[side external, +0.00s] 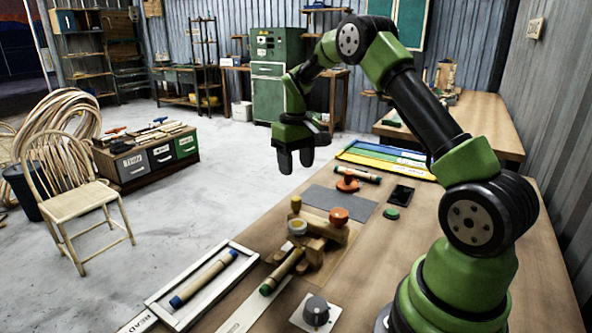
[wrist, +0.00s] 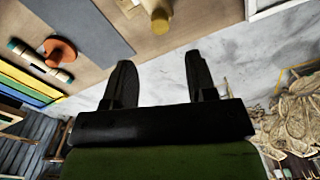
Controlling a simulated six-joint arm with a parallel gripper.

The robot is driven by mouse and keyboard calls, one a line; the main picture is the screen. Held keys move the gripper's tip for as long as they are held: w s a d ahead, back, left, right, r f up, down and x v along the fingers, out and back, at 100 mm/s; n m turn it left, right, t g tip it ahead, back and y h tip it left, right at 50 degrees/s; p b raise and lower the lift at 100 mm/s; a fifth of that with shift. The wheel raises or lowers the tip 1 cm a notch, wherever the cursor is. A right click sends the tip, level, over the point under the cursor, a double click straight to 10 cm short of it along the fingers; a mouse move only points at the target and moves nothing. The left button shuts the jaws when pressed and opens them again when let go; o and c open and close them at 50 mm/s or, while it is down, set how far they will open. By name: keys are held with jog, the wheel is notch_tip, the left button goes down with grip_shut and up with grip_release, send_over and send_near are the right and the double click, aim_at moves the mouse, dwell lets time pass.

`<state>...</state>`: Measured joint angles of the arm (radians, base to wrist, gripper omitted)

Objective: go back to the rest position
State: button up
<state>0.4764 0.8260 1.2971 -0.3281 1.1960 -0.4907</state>
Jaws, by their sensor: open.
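My gripper (side external: 296,161) hangs in the air off the table's left edge, fingers pointing down, open and empty. In the wrist view my gripper (wrist: 157,80) shows its two dark fingers apart with only floor and the table edge beyond. On the table, a wooden jig (side external: 318,232) with orange and yellow knobs stands in the middle. A green-ended rattan piece (side external: 284,270) lies at it. A rattan piece with blue ends (side external: 204,279) lies in the white READ tray (side external: 161,301). Another rattan piece (side external: 357,175) lies farther back by an orange knob (side external: 347,184).
The table (side external: 420,240) also holds a grey mat (side external: 341,205), a black device (side external: 401,194), a green button (side external: 391,213), a dial (side external: 316,311) and coloured strips (side external: 388,158). A rattan chair (side external: 71,180) and a drawer bench (side external: 148,155) stand left. The floor around my gripper is clear.

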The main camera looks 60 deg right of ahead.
jog(key=s+a+r+t, duration=0.2)
jog(key=s+a+r, duration=0.2)
jog(key=a+r, duration=0.3)
jog(key=s+a+r+t, duration=0.2)
jog(key=s+a+r, duration=0.1)
jog(key=a+r, duration=0.4)
jog(key=s+a+t+y, duration=0.1)
jog(key=s+a, duration=0.2)
jog(key=s, duration=0.3)
jog(key=s+a+r+t+y, duration=0.1)
jog(key=s+a+t, duration=0.1)
jog(key=s, duration=0.5)
jog(key=shift+s+a+r, duration=0.2)
jog(key=shift+a+r, duration=0.1)
jog(key=shift+a, duration=0.55)
